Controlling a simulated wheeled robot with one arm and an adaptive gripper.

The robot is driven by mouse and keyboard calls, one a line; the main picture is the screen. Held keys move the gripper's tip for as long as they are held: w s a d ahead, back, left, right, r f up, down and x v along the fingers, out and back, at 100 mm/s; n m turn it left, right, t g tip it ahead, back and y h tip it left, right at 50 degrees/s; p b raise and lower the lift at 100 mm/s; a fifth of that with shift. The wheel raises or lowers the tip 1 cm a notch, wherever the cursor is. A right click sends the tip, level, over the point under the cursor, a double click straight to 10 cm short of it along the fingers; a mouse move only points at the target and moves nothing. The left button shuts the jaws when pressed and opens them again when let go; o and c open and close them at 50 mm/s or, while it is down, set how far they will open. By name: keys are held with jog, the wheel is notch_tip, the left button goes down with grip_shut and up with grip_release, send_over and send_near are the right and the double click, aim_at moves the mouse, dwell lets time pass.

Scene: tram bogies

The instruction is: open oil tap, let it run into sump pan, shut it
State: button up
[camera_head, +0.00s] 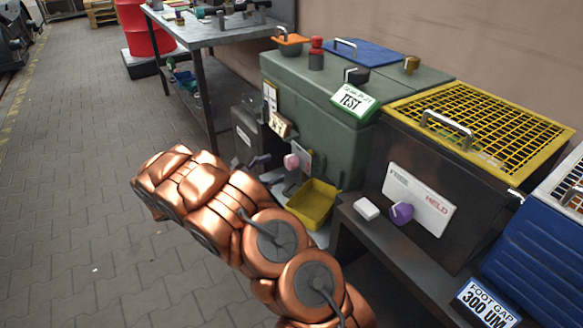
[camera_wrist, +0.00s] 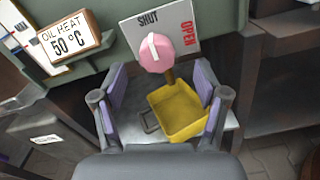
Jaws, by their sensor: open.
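The oil tap's pink round knob (camera_wrist: 155,54) sits in front of a white plate (camera_wrist: 185,30) marked SHUT and OPEN. Its white pointer stripe stands roughly upright, on the SHUT side. The knob also shows in the head view (camera_head: 291,161). A short brown spout (camera_wrist: 169,75) shows below the knob; I see no oil stream. The yellow sump pan (camera_wrist: 178,112) sits under the spout and looks empty; it also shows in the head view (camera_head: 313,205). My gripper (camera_wrist: 160,82) is open and empty, its purple-padded fingers apart on either side of the view, short of the knob.
An OIL HEAT 50 °C card (camera_wrist: 68,38) is left of the tap on the green tank (camera_head: 310,100). To the right, a black box (camera_head: 440,180) carries a purple knob (camera_head: 402,213) and a FREE/HELD plate. The paved floor (camera_head: 80,200) at left is clear.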

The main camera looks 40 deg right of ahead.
aim_at(287, 163)
jog(key=shift+w+d+f, duration=0.1)
jog(key=shift+w+f, duration=0.2)
jog(key=shift+f, duration=0.15)
jog(key=shift+s+d+r+b, duration=0.15)
jog(key=shift+d+b, duration=0.15)
jog(key=shift+d, duration=1.55)
jog(key=shift+s+d+f+b, duration=0.1)
jog(key=shift+d+b, duration=0.15)
jog(key=shift+d, duration=1.6)
jog(key=shift+c, duration=0.4)
jog(key=c, duration=1.1)
